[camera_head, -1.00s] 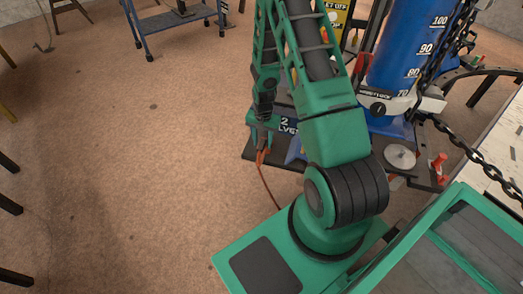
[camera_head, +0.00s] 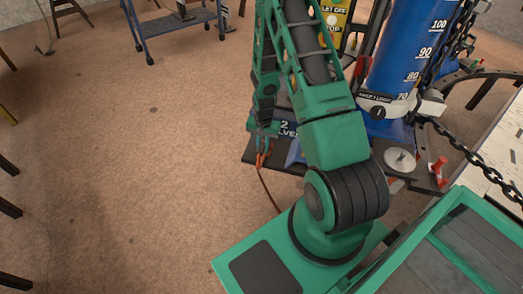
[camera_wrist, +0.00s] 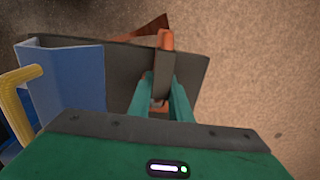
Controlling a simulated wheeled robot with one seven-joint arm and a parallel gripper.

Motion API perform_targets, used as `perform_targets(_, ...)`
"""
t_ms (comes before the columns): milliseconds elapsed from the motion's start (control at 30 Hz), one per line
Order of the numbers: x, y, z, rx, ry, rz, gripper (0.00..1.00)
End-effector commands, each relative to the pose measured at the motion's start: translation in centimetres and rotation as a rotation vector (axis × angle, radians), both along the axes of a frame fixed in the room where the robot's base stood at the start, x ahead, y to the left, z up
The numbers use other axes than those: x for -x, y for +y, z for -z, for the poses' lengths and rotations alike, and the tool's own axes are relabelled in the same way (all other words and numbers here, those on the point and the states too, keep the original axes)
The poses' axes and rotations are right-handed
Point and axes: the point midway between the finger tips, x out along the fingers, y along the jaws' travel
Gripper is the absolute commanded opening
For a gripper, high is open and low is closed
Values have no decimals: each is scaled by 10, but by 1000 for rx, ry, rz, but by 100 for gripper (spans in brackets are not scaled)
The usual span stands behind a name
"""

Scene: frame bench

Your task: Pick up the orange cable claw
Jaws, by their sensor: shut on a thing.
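The orange cable claw (camera_head: 261,159) hangs at the end of my arm in the head view, small and partly hidden. In the wrist view its orange top (camera_wrist: 165,40) shows past a dark grey upright piece, and a little orange shows low between the fingers. My gripper (camera_head: 263,150) is shut on it. In the wrist view my gripper's two green fingers (camera_wrist: 160,88) stand on either side of it. Its lower part is hidden by the fingers and the grey piece.
An orange cable (camera_head: 266,189) runs from the claw down toward my base. A dark bench plate (camera_wrist: 90,68) and a blue block (camera_wrist: 65,75) with a yellow handle (camera_wrist: 20,100) are close by. A blue cylinder (camera_head: 405,50) and chain stand right.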

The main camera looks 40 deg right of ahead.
Motion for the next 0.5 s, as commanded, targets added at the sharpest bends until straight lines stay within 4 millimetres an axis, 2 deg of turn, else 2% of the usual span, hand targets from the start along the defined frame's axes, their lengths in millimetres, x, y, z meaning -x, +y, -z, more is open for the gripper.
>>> perform_targets(167,-2,-1,-15,2,-4,0,0)
perform_targets(333,-1,-1,-42,2,-4,0,0)
perform_targets(500,13,33,-61,0,-2,-5,0)
